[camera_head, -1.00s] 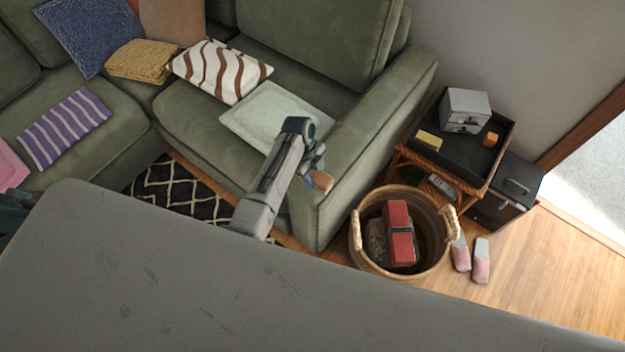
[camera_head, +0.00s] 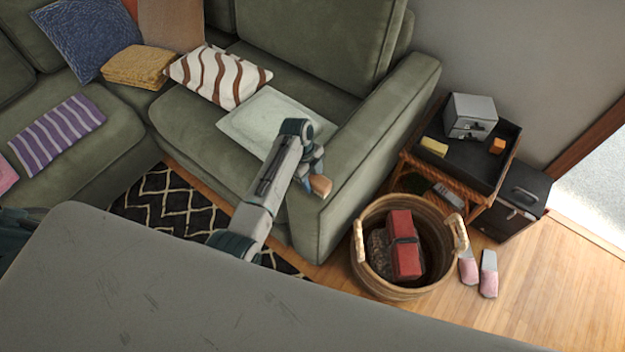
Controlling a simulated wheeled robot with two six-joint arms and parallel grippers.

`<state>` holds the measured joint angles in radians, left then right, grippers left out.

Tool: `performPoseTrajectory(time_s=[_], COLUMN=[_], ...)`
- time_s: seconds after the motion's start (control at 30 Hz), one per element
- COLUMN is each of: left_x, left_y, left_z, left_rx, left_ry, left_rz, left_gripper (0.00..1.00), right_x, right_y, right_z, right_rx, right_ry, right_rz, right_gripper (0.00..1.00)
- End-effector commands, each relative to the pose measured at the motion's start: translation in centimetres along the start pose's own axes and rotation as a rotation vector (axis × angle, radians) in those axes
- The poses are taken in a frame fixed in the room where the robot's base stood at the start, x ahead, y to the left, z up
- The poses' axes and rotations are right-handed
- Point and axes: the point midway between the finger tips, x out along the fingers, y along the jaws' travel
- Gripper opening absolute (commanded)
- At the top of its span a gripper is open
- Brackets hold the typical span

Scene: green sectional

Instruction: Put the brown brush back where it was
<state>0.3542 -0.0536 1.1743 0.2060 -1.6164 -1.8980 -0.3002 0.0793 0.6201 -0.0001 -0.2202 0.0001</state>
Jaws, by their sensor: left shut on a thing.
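The brown brush (camera_head: 320,185) shows as a small brown end at the tip of my left gripper (camera_head: 311,175). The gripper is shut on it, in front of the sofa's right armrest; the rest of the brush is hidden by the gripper. They are up and left of the round wicker basket (camera_head: 368,278), apart from it. My right gripper is not in view.
The basket holds a red item (camera_head: 404,245). Behind it stands a side table with a black tray (camera_head: 470,160) bearing a grey box (camera_head: 468,115), a yellow block (camera_head: 434,146) and an orange block (camera_head: 497,145). Pink slippers (camera_head: 488,274) lie on the floor. A green sofa (camera_head: 372,140) is behind.

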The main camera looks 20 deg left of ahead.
Motion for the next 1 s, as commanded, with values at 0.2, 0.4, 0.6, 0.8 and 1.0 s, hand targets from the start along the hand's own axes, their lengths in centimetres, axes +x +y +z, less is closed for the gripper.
performPoseTrajectory(time_s=[0.2, 0.4, 0.6, 0.8, 1.0], left_x=[0.3, 0.3, -0.2, -3.4, -7.8], left_y=[0.0, 0.0, 0.0, -0.1, -0.1], left_z=[0.1, 0.1, 0.0, 0.1, 0.1], left_rx=[0.000, 0.000, 0.000, 0.001, 0.001], left_ry=[0.000, 0.000, -0.001, -0.003, -0.002], left_rz=[0.000, 0.000, -0.001, -0.004, -0.004], left_gripper=[0.56, 0.62, 0.62, 0.62, 0.62], right_x=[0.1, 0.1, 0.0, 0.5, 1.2], right_y=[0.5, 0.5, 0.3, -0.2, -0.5], right_z=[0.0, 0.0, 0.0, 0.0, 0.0], right_rx=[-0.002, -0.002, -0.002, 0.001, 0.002], right_ry=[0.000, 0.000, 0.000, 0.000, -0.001], right_rz=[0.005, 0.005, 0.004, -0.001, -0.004], right_gripper=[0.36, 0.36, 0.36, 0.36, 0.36])
